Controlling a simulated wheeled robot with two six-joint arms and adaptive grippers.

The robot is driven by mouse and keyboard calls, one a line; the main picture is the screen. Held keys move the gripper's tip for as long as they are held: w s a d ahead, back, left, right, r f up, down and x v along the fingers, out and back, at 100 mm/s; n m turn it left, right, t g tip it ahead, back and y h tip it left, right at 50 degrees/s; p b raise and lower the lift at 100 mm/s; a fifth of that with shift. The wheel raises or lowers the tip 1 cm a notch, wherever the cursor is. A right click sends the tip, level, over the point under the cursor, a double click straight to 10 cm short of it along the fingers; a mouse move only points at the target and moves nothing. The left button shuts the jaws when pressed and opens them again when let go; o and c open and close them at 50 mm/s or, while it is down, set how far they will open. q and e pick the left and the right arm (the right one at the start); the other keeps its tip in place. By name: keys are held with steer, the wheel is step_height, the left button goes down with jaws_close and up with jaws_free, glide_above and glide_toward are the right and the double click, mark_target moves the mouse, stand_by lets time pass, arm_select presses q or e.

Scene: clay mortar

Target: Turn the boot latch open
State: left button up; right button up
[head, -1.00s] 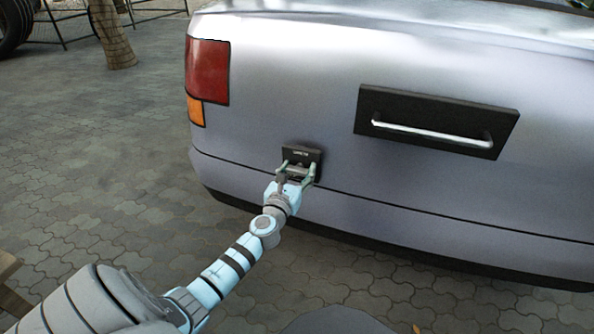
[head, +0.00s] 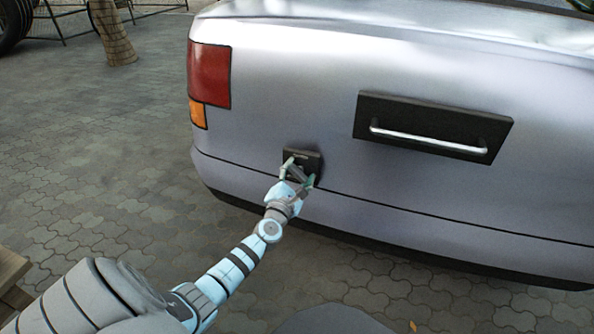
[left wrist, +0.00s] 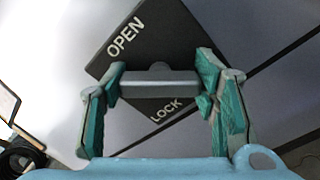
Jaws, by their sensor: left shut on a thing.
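The boot latch is a grey bar-shaped handle on a black plate (head: 313,156) at the car's rear, below and right of the tail light. In the left wrist view the plate (left wrist: 180,45) bears the words OPEN and LOCK and looks tilted. The latch handle (left wrist: 158,84) lies across the picture between my fingers. My left gripper (head: 299,173) is shut on the latch handle, one green-padded finger at each end of it. It also shows in the left wrist view (left wrist: 160,95). My right gripper is not in view.
The silver car (head: 270,100) fills the right side. A black panel with a chrome bar handle (head: 430,137) is right of the latch. A red and orange tail light (head: 209,75) is above left. A wooden object (head: 10,275) stands at the left edge. Open paving lies to the left.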

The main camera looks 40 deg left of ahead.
arm_select(q)
steer(key=m, duration=0.2)
steer(key=shift+m+p, duration=0.4)
steer(key=m+p, duration=0.1)
steer(key=m, duration=0.2)
steer(key=shift+m, duration=0.3)
steer(key=shift+f+m+p, duration=0.1)
steer(key=shift+m+p, duration=0.3)
steer(key=shift+m, duration=1.1)
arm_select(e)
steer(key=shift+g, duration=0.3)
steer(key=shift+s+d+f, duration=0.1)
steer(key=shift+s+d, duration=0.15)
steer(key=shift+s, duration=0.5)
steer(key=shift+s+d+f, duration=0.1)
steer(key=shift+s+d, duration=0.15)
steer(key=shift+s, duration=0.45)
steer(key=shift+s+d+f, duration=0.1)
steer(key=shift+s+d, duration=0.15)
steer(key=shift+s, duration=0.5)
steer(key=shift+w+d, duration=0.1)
arm_select(q)
steer(key=o, duration=1.2)
steer(key=shift+c, duration=0.2)
